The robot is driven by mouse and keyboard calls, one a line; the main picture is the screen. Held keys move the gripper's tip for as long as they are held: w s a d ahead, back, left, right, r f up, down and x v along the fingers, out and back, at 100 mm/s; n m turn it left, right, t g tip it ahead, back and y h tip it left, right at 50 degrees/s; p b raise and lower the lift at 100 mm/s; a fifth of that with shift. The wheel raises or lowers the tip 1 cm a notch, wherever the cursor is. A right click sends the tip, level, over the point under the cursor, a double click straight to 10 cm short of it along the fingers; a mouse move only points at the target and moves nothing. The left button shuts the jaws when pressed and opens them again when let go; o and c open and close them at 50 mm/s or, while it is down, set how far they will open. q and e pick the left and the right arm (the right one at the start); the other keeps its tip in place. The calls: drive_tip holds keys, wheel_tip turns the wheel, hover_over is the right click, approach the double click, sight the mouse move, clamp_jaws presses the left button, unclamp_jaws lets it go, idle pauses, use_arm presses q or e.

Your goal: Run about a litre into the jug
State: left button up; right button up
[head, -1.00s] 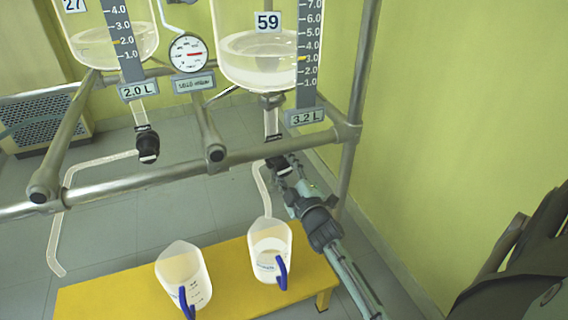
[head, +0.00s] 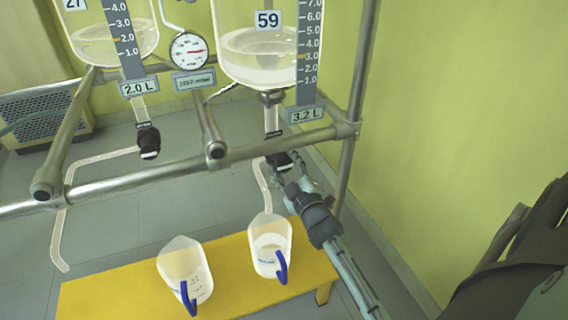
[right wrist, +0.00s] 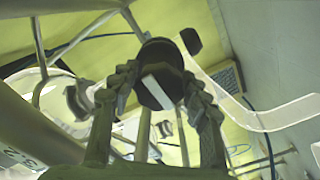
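A clear jug (head: 268,252) with a blue handle stands on the yellow bench, holding some liquid, under the outlet tube (head: 264,185) of reactor 59. Reactor 59 (head: 250,55) holds clear liquid; its label (head: 304,117) reads 3.2 L. A second blue-handled jug (head: 183,268) stands to the left and looks empty. My right gripper (head: 287,172) is at the black valve knob (head: 278,160) below reactor 59. In the right wrist view its fingers (right wrist: 160,85) press on both sides of the knob (right wrist: 158,60), which has a white mark. My left gripper is not in view.
Another reactor (head: 105,45), labelled 2.0 L, stands at the left with its own valve (head: 148,143) and bent tube. A gauge (head: 189,50) hangs between the reactors. The yellow-green wall (head: 450,120) is close on the right.

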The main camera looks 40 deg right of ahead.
drive_tip(key=shift+o, duration=1.3)
drive_tip(key=shift+s, duration=0.1)
drive_tip(key=v, duration=1.1)
drive_tip(key=shift+s, duration=0.4)
